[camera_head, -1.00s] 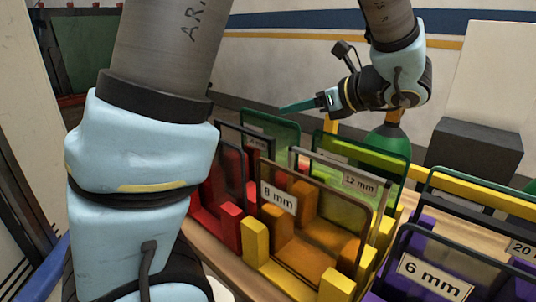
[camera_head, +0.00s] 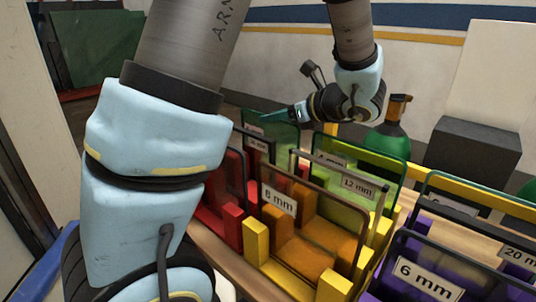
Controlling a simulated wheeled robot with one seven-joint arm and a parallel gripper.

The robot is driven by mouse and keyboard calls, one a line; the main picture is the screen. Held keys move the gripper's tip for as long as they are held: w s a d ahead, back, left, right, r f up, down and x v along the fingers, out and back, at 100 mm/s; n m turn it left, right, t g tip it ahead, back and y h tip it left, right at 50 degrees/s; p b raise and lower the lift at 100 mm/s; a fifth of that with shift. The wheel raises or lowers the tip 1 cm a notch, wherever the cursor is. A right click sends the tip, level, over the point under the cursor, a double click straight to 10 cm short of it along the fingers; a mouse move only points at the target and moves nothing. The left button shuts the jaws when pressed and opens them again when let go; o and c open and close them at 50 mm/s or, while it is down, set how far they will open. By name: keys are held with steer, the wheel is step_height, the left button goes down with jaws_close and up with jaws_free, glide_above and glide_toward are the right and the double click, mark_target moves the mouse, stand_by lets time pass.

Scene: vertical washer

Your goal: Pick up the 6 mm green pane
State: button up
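My gripper (camera_head: 278,114) reaches in from the upper right, its teal fingers pointing left at the top of a green pane (camera_head: 284,133) at the rear left of the racks. The fingers overlap that pane's top edge in the picture; contact and finger gap cannot be made out. That pane's label is too small to read. A second green pane (camera_head: 385,164) stands upright in the middle rack, its label partly hidden. The label that clearly reads 6 mm is on a dark-edged pane (camera_head: 455,272) in the purple rack at the front right.
An amber 8 mm pane (camera_head: 318,232) stands in front of a 12 mm pane (camera_head: 368,190). Red slots (camera_head: 232,225) lie left, beside my arm. A green bottle (camera_head: 388,142) and a dark box (camera_head: 470,150) stand behind. More panes stand close together at the right.

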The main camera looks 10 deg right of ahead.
jaws_close()
steer(key=shift+r, duration=0.1)
stand_by(1.0)
